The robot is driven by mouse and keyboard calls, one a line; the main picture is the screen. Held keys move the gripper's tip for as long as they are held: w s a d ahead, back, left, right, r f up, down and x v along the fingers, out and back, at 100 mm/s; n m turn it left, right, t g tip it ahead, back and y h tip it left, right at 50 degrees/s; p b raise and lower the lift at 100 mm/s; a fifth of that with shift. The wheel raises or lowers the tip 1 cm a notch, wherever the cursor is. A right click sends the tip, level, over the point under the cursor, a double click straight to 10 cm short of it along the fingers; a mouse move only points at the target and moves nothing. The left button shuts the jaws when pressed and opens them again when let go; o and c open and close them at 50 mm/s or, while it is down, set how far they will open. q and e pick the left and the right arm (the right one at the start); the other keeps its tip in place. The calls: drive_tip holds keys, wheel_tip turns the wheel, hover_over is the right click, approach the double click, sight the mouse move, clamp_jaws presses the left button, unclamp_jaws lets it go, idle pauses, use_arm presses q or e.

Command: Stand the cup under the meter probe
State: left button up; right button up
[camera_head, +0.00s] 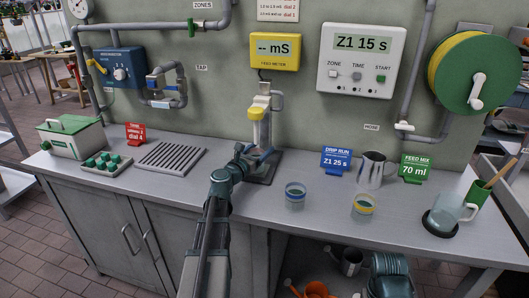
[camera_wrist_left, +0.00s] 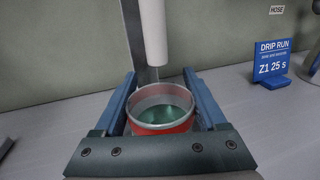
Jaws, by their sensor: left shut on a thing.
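A clear cup with a red band and green liquid (camera_wrist_left: 163,119) sits between the fingers of my left gripper (camera_wrist_left: 160,92), which is shut on it. The cup looks upright. The white meter probe (camera_wrist_left: 153,35) hangs down, its lower end appearing just over the cup's far rim; the exact gap is unclear. The cup is mostly hidden there by the gripper. The feed meter (camera_head: 275,51) reads "-- mS". My right gripper is out of view.
A blue-banded cup (camera_head: 295,194) and a yellow-banded cup (camera_head: 364,206) stand to the right on the counter. A metal jug (camera_head: 373,169) and blue sign (camera_head: 336,159) are behind them. A drain grate (camera_head: 171,158) lies left. The counter's front middle is clear.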

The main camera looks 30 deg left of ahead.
use_arm(q)
drive_tip(key=shift+d, duration=0.1)
drive_tip(key=shift+f, duration=0.1)
drive_tip(key=o, duration=1.6)
drive_tip(key=shift+c, duration=0.2)
drive_tip(key=s, duration=1.2)
drive_tip(key=shift+r, duration=0.2)
